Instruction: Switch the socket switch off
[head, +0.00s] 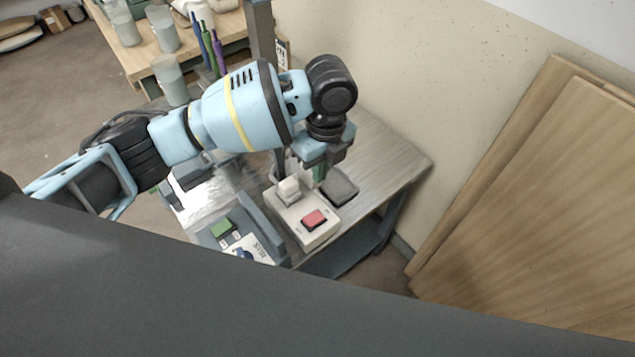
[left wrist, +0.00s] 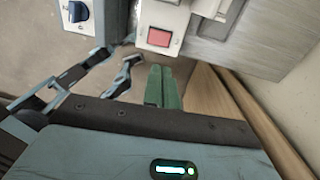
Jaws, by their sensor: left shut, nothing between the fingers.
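The socket switch (head: 315,219) is a red rocker on a white socket box (head: 318,237) at the table's near edge. A white plug (head: 289,188) sits in the box behind the rocker. In the left wrist view the red rocker (left wrist: 159,38) shows on the pale box, just beyond my fingertips. My left gripper (head: 320,172) is shut and empty, with green fingers pointing down beside the box in the head view. The closed fingers (left wrist: 167,72) also show in the wrist view. I cannot tell whether they touch the box, or the rocker's position. My right gripper is not in view.
A grey panel with a green button (head: 221,228) and a blue knob stands left of the box. A dark square pad (head: 340,187) lies on the metal table (head: 390,160). Wooden boards (head: 540,200) lean on the wall at right.

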